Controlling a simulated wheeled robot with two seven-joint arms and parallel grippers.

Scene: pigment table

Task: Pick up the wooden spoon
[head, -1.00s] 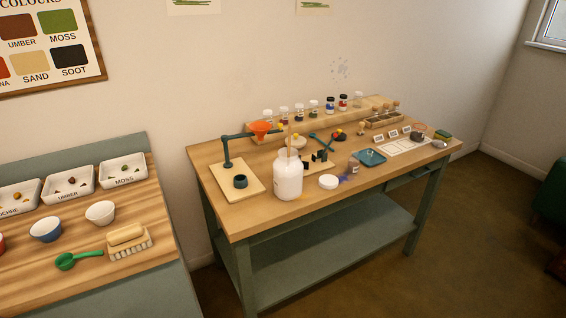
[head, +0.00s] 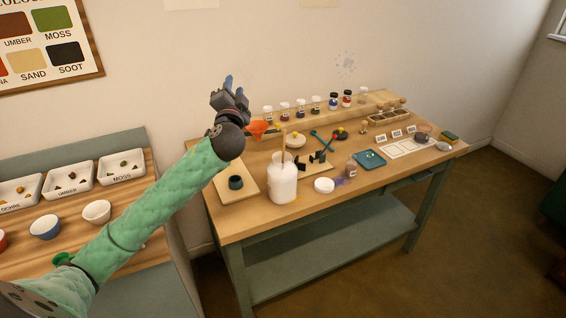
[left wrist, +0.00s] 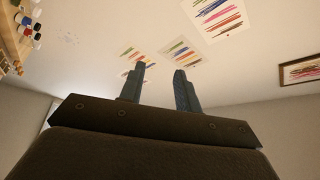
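A thin wooden handle (head: 284,143), which looks like the wooden spoon, stands upright out of the white jar (head: 283,186) on the green-legged table. Its lower end is hidden in the jar. My left gripper (head: 234,88) is raised above the left back of that table, up and left of the handle and apart from it, fingers pointing up. In the left wrist view my left gripper (left wrist: 160,70) has its two fingers apart with nothing between them. My right gripper is not in view.
My left arm crosses above the left counter and covers part of it. Near the jar are an orange funnel (head: 257,128), a round white lid (head: 324,185), a small brown jar (head: 351,170) and a blue tray (head: 369,158). Several pigment jars stand on the back shelf (head: 300,115).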

